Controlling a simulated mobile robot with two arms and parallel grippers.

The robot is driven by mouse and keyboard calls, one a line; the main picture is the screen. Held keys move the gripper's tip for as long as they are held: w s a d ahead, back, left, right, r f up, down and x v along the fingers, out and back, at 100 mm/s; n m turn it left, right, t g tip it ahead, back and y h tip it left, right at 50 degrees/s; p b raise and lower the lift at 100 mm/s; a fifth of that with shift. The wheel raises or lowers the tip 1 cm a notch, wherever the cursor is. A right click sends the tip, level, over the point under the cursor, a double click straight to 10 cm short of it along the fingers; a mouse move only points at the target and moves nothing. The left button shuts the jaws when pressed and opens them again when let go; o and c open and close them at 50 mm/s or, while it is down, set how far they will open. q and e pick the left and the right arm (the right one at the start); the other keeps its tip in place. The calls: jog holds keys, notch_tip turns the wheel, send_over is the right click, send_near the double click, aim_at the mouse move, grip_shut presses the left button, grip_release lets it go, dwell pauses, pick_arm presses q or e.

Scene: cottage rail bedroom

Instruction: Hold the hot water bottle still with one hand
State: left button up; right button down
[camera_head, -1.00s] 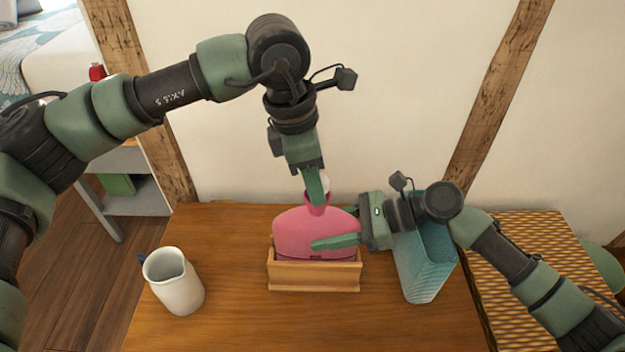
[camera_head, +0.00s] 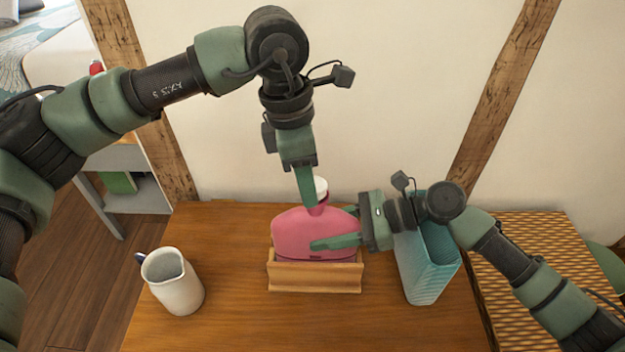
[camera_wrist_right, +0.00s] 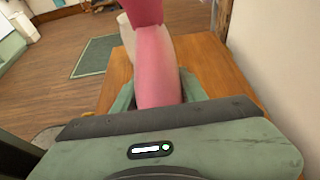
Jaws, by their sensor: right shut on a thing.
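The pink hot water bottle (camera_head: 295,236) stands upright in a small wooden holder (camera_head: 315,281) on the table, its neck upward. A white stopper (camera_head: 321,187) shows at the neck. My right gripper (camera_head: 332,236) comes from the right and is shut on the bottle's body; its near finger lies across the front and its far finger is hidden. The pink bottle also fills the space between the fingers in the right wrist view (camera_wrist_right: 158,75). My left gripper (camera_head: 308,190) points down at the neck, right beside the stopper. Whether its fingers grip the stopper cannot be told.
A white jug (camera_head: 174,283) stands at the left of the table (camera_head: 235,300). A teal ribbed container (camera_head: 430,268) stands close to my right gripper. A woven surface (camera_head: 520,250) lies at the right. The wall is behind; the table front is clear.

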pick_arm(q)
jog(key=shift+s+d+r, duration=0.1)
jog(key=shift+s+r, duration=0.05)
jog(key=shift+r, duration=0.05)
jog(key=shift+c, duration=0.2)
jog(key=r, duration=0.2)
jog(key=a+r, duration=0.1)
jog(key=r, duration=0.1)
jog(key=shift+s, duration=0.1)
